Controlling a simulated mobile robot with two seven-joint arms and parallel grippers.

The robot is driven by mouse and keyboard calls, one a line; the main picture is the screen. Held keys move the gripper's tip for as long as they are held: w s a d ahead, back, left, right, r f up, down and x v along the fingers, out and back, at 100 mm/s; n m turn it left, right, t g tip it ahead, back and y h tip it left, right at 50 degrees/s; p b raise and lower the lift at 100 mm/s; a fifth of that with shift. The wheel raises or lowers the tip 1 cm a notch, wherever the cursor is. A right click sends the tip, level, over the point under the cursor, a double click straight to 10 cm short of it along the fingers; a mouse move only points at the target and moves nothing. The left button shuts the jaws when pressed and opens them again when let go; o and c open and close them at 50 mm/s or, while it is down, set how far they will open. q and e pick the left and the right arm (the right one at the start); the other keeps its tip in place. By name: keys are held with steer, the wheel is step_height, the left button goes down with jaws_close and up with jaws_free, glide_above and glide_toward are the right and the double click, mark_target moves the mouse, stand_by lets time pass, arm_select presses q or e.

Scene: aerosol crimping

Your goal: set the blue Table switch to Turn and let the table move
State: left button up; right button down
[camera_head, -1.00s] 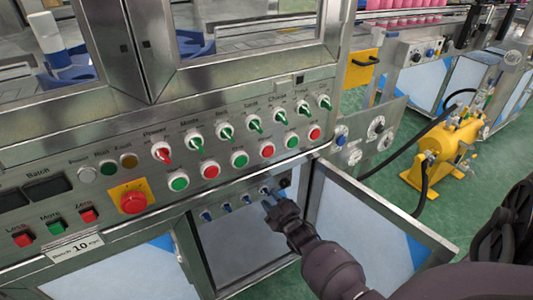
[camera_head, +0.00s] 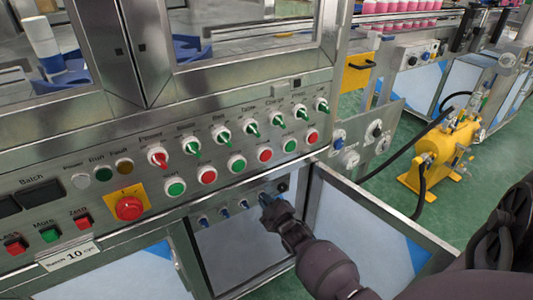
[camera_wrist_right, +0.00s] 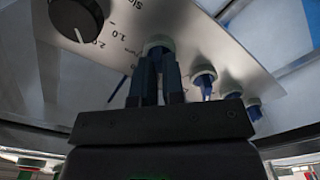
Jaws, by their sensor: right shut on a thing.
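A row of small blue switches (camera_head: 223,212) sits on the grey panel inside the open lower cabinet. My right gripper (camera_head: 267,202) is at the right end of this row, on the last blue switch. In the right wrist view, its two dark fingers (camera_wrist_right: 157,82) are shut on a blue switch (camera_wrist_right: 158,53) with a pale round collar. My left gripper is not in view.
A black dial (camera_wrist_right: 78,18) sits beside the held switch. The open cabinet door (camera_head: 375,225) stands just right of my right arm. A yellow tank (camera_head: 435,155) stands on the green floor.

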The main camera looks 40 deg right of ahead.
arm_select(q)
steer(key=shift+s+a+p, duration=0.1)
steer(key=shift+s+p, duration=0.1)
steer(key=shift+p, duration=0.5)
arm_select(e)
steer(key=shift+s+d+m, duration=0.1)
steer(key=shift+d+m, duration=0.05)
steer(key=shift+m, duration=8.75)
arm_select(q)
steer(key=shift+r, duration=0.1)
arm_select(e)
steer(key=c, duration=1.2)
jaws_free()
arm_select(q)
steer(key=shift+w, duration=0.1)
